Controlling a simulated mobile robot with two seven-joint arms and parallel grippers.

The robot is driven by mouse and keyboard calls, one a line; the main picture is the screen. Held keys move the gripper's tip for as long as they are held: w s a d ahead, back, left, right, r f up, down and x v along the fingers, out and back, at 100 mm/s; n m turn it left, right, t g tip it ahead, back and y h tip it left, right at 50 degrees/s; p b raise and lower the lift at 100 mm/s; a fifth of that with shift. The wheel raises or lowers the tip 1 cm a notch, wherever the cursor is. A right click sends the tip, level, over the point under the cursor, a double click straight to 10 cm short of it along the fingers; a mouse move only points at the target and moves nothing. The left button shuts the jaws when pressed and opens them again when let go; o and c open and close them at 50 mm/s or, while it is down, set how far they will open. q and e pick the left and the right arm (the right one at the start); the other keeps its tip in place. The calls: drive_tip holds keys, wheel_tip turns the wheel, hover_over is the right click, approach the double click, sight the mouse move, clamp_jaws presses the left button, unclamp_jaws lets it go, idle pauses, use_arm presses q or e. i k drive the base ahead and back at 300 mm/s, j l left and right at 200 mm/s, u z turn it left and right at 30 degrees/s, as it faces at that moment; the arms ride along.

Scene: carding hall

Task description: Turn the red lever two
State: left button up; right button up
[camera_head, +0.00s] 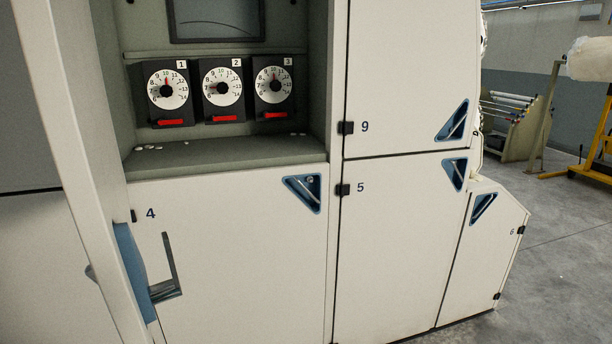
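Three dark dial units numbered 1, 2 and 3 sit side by side in a recess of the pale machine. The red lever two (224,118) is a short, roughly horizontal bar at the bottom of the middle unit. Above it is the white dial two (228,77), whose red pointer points left, near the low numbers. Red lever one (171,122) and red lever three (275,115) are also roughly horizontal. The pointers of dial one (156,90) and dial three (264,86) point about upward. Neither of my grippers is in view.
A grey ledge (230,153) with small white bits runs below the dials. A pale upright frame (72,150) with a blue part (133,270) stands at the left front. Panels with blue triangular latches (303,193) fill the front. Open floor (555,270) lies right.

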sight(215, 117)
drive_tip(key=k+j+u, duration=0.1)
drive_tip(key=j+u, duration=0.25)
drive_tip(key=j, duration=0.15)
drive_tip(key=j+u, duration=0.3)
drive_tip(key=j, duration=0.15)
drive_tip(key=i+l+u, duration=0.15)
drive_tip(key=l, duration=0.25)
drive_tip(key=i+l+u, duration=0.1)
drive_tip(key=l, duration=0.3)
drive_tip(key=i+l+u, duration=0.15)
drive_tip(key=l, duration=0.25)
drive_tip(key=l+u, duration=0.1)
drive_tip(key=l, duration=0.35)
